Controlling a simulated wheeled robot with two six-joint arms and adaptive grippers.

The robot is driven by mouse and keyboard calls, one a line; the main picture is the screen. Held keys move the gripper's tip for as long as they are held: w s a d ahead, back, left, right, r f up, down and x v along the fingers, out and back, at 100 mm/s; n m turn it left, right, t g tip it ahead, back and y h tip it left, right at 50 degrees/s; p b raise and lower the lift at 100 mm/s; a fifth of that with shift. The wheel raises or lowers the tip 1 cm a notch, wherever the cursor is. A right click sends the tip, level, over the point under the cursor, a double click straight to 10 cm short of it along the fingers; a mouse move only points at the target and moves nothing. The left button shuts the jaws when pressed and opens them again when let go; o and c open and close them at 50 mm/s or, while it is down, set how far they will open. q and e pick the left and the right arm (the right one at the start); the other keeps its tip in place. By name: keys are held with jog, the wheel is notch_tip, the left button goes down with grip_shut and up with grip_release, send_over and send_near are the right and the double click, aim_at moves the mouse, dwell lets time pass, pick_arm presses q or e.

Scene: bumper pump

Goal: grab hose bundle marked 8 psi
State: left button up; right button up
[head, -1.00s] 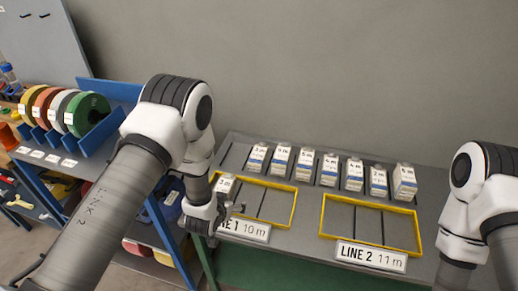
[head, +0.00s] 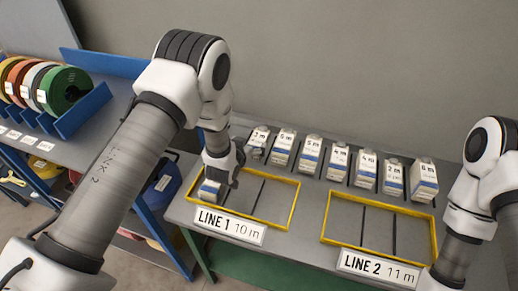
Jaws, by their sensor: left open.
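I see no hose bundle with a readable "8 psi" mark. The labelled things on the bench are white and blue boxes (head: 338,161) in a back row, with marks that read in metres, such as 5 m, 4 m, 2 m and 6 m. Another white and blue box (head: 209,191) lies in the left compartment of the LINE 1 yellow frame (head: 283,212). My left gripper (head: 221,180) is open, low over that box; its fingers partly hide the box, and I cannot tell whether they touch it. My right arm shows at the right edge; its gripper is out of view.
The LINE 2 yellow frame (head: 326,231) looks empty. Signs read LINE 1 10 m (head: 230,224) and LINE 2 11 m (head: 379,268). Coloured reels (head: 65,90) stand in a blue rack on the left shelf unit. A plain wall is behind the bench.

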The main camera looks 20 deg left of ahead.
aim_at(257, 142)
pick_arm(q)
jog(key=w+f, duration=0.2)
jog(key=f, duration=0.1)
jog(key=shift+w+d, duration=0.1)
jog(key=shift+w, duration=0.3)
jog(key=shift+w+f, duration=0.15)
jog(key=shift+w, duration=0.15)
jog(key=shift+w+f+p, duration=0.1)
jog(key=shift+w+p, duration=0.15)
jog(key=shift+p, duration=0.25)
jog(key=p+x, duration=0.1)
jog(key=x, duration=0.3)
jog(key=shift+s+d+f, duration=0.15)
jog(key=shift+f, duration=0.3)
jog(key=shift+r, duration=0.15)
jog(key=c, duration=1.5)
pick_arm(e)
jog(key=shift+w+r, duration=0.3)
jog(key=shift+r, duration=0.15)
